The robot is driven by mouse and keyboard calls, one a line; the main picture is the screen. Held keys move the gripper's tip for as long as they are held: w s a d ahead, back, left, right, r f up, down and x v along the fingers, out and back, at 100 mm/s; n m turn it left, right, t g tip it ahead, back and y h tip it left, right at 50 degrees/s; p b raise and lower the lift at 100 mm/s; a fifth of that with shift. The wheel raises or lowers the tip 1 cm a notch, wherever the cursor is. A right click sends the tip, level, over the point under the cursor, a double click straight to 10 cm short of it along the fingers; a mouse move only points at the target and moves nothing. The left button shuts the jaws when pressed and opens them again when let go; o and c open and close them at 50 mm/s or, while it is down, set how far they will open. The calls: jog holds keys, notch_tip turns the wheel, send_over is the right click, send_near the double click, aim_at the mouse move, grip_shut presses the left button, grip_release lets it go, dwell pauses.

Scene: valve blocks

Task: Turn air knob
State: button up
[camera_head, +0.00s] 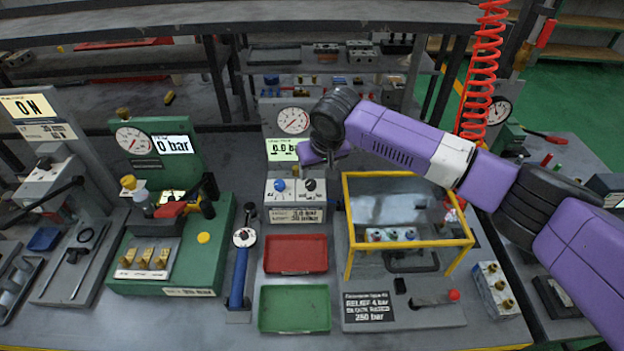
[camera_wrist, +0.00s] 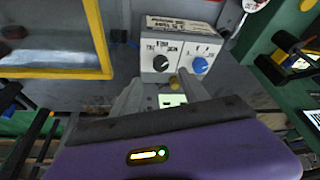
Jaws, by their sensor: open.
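A light grey block (camera_head: 295,200) with a blue knob (camera_head: 279,185) and a black knob (camera_head: 310,185) stands at the middle of the bench, below a gauge and a display. I cannot tell from the labels which knob is the air knob. In the wrist view the block appears inverted, with the black knob (camera_wrist: 160,63) left and the blue knob (camera_wrist: 200,65) right. My gripper (camera_wrist: 160,82) is open, its two grey fingers pointing toward the block, apart from both knobs. In the head view my purple hand (camera_head: 318,153) is above and behind the block; its fingers are hard to make out.
A gauge (camera_head: 293,121) and a display (camera_head: 282,150) stand behind the block. A yellow-framed guard (camera_head: 347,225) is close at right. A red tray (camera_head: 295,254) and a green tray (camera_head: 294,308) lie in front.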

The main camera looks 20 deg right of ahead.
aim_at(311, 183)
jog(key=shift+p+x, duration=0.45)
jog(key=shift+x, duration=3.25)
jog(key=shift+a, duration=0.15)
grip_shut()
